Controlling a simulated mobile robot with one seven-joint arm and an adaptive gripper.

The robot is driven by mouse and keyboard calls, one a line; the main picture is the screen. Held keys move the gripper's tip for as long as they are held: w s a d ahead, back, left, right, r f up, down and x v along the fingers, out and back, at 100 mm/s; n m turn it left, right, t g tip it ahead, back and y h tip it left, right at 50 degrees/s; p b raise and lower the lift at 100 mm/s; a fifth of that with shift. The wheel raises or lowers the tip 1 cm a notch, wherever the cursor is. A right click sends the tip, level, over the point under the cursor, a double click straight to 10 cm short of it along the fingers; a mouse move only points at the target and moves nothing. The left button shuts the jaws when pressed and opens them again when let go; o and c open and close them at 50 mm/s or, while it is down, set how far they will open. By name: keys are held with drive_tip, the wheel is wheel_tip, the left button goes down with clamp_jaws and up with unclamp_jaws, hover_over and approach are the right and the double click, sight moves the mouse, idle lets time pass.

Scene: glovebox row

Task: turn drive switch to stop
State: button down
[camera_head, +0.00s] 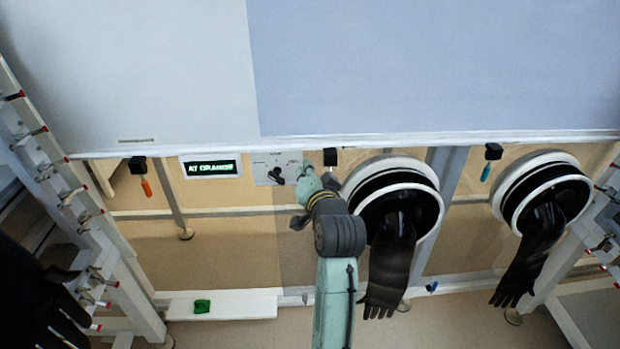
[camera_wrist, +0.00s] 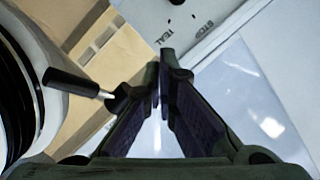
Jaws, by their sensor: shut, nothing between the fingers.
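The switch panel (camera_head: 262,163) is a pale plate on the front of the enclosure, with a black knob (camera_head: 276,176) that looks like the drive switch. My gripper (camera_head: 306,170) is just right of the knob, by the panel's right end. In the wrist view my gripper (camera_wrist: 166,58) is shut and empty, its tips close to the panel (camera_wrist: 203,10). The words TEAL and STOP are printed there, seen turned. The knob is not clearly seen in the wrist view, so its pointing direction cannot be told. A lit display (camera_head: 211,168) left of the panel reads AT ORANGE.
A black glove port (camera_head: 398,168) with a hanging glove is right of my arm, and another port (camera_head: 541,200) is farther right. A black-handled tool (camera_wrist: 75,84) hangs in a holder close left of my fingers. An orange-handled tool (camera_head: 146,187) hangs at left.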

sight(276, 178)
drive_tip(key=shift+x, duration=1.1)
drive_tip(key=shift+s+a+f+p, duration=0.1)
drive_tip(key=shift+a+f+p, duration=0.25)
drive_tip(key=shift+a+f, duration=1)
drive_tip(key=shift+f, duration=0.15)
